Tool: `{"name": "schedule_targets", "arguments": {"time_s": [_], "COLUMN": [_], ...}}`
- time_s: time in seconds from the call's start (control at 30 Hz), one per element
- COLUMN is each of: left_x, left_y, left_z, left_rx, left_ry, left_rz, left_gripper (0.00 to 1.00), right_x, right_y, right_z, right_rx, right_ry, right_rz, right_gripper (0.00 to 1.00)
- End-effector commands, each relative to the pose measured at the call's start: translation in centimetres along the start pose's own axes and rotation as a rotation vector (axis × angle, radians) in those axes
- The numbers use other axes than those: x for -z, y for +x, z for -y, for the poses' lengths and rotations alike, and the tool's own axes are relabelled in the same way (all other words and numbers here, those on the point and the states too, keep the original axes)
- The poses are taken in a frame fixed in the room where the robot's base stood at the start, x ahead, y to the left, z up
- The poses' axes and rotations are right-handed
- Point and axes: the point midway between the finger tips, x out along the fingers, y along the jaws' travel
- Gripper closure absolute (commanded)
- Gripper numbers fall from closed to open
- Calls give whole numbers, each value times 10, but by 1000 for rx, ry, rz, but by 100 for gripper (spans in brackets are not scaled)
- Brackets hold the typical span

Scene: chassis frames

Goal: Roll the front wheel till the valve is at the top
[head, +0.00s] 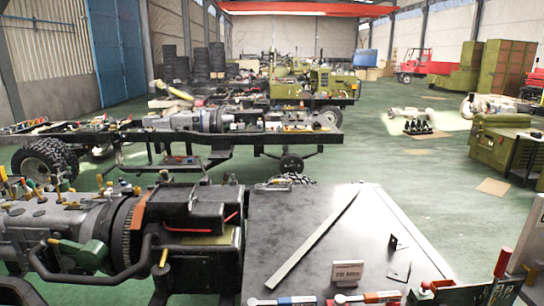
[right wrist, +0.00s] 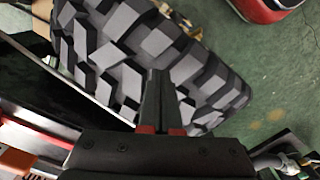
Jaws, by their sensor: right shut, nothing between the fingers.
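A large black tyre (right wrist: 150,50) with chunky block tread fills the upper middle of the right wrist view. My right gripper (right wrist: 157,74) is shut and empty, its fingertips over the tread. I cannot tell whether they touch it. The wheel's side and the valve are not visible in this view. In the head view a knobbly wheel (head: 44,160) is on the left end of a chassis frame, and part of another tyre (head: 292,179) shows behind the table. I cannot tell which wheel the wrist view shows. My left gripper is not in view.
A dark metal table (head: 350,225) holds a long strip (head: 305,243) and a small sign (head: 346,271). An engine (head: 60,235) stands at the left front. A chassis frame (head: 215,140) stands behind. Green floor (head: 400,165) is open to the right. A red object (right wrist: 268,8) is near the tyre.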

Motion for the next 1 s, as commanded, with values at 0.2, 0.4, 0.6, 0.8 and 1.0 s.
{"name": "schedule_targets", "arguments": {"time_s": [0.2,0.4,0.6,0.8,1.0], "left_x": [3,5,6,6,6], "left_y": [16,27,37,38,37], "left_z": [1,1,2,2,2], "left_rx": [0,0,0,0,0], "left_ry": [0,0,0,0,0], "left_rz": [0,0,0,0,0], "left_gripper": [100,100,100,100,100], "right_x": [0,0,0,0,2], "right_y": [-23,-41,-58,-60,-57], "right_z": [-1,0,0,0,-1], "right_rx": [-1,-1,0,0,-7], "right_ry": [2,1,0,1,2], "right_rz": [-1,-1,-1,0,-9], "right_gripper": [100,100,100,100,100]}}
